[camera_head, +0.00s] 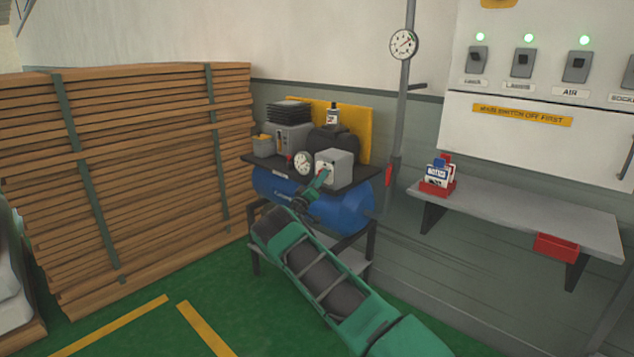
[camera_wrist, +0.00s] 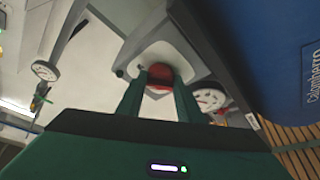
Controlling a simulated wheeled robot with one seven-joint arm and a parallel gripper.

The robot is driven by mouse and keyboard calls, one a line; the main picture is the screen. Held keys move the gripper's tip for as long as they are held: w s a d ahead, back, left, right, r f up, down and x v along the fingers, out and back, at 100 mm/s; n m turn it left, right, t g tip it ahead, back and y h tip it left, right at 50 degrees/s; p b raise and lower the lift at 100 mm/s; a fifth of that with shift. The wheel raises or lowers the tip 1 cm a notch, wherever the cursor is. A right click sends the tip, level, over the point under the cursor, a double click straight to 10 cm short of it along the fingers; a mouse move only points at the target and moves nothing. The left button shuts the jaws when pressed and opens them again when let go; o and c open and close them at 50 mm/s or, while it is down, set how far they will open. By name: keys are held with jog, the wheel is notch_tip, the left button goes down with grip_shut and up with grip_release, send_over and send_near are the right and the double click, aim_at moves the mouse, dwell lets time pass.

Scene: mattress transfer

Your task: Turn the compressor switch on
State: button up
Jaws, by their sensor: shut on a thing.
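The compressor is a blue tank (camera_head: 347,212) on a dark stand, with a grey switch box (camera_head: 337,166) on its top shelf. In the wrist view the light grey face of the switch box (camera_wrist: 178,50) carries a round red knob (camera_wrist: 160,80). My gripper (camera_head: 321,178) reaches the front of the box from below. In the wrist view my gripper's green fingers (camera_wrist: 160,92) stand on either side of the red knob, shut on it. The fingers hide the knob's sides, and its marking cannot be read.
A pressure gauge (camera_head: 303,162) sits just left of the box. A stack of wooden planks (camera_head: 130,170) stands left. A grey bench (camera_head: 520,213) and a wall panel with switches (camera_head: 545,65) are at right. Green floor is open at front left.

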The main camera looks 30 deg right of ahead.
jog(key=shift+d+f+m+g+h, duration=0.1)
jog(key=shift+f+m+g+h, duration=0.1)
jog(key=shift+m, duration=0.45)
jog(key=shift+d+f+m+g+h, duration=0.1)
jog(key=shift+m+h, duration=0.1)
jog(key=shift+m, duration=0.45)
jog(key=o, duration=1)
jog(key=shift+w+f, duration=0.15)
jog(key=shift+o, duration=0.2)
jog(key=shift+a, duration=0.1)
jog(key=shift+r, duration=0.2)
jog(key=shift+a, duration=0.1)
